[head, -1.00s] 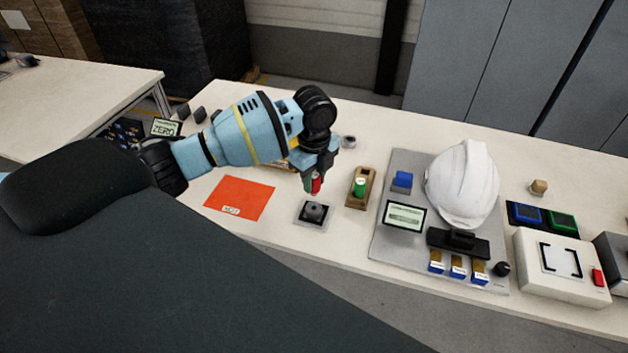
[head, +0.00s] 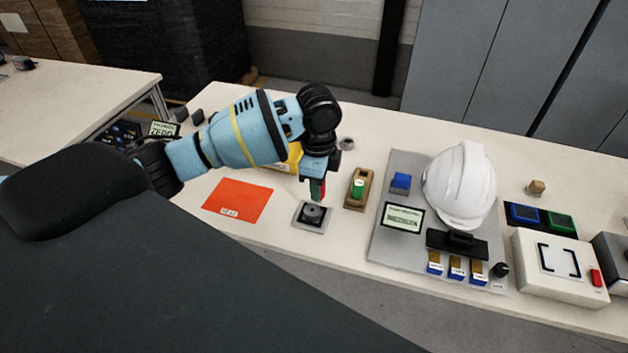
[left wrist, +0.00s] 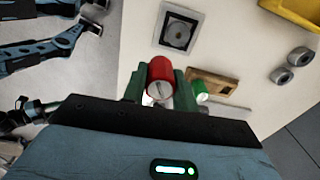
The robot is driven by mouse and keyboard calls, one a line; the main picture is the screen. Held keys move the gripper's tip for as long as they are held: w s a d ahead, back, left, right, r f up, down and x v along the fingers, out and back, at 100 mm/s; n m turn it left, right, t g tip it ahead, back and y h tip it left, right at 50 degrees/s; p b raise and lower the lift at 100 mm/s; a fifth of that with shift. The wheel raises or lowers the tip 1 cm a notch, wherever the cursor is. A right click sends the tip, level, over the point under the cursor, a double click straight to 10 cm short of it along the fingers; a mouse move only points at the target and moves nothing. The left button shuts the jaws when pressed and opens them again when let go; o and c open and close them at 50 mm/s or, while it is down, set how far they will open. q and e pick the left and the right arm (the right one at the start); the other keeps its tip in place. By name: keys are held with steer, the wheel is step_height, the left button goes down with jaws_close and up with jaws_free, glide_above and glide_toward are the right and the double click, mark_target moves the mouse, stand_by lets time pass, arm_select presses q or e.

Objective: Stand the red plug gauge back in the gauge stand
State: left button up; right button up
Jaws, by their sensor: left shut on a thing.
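My left gripper (head: 317,186) is shut on the red plug gauge (head: 323,190) and holds it above the table. In the left wrist view the red gauge (left wrist: 161,70) sits between the green fingers (left wrist: 160,88), its round end face toward the camera. The gauge stand (head: 354,204) is a small wooden block just to the right of the gripper, with a green plug gauge (head: 358,186) standing in it. The stand (left wrist: 228,88) also shows in the left wrist view, partly hidden behind the gripper. The held gauge is apart from the stand.
A square plate with a dark round knob (head: 313,214) lies just below the gripper. An orange sheet (head: 238,201) is to its left. A yellow bin (head: 293,158) is behind the gripper. A grey board (head: 388,238) with a white helmet (head: 461,185) is right of the stand.

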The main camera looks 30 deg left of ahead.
arm_select(q)
steer(key=s+d+r+n, duration=0.4)
steer(key=s+n, duration=0.4)
steer(key=n, duration=0.6)
steer(key=shift+d+r+n, duration=0.3)
steer(key=shift+d+n, duration=0.1)
steer(key=shift+d, duration=0.25)
steer(key=shift+a, duration=0.15)
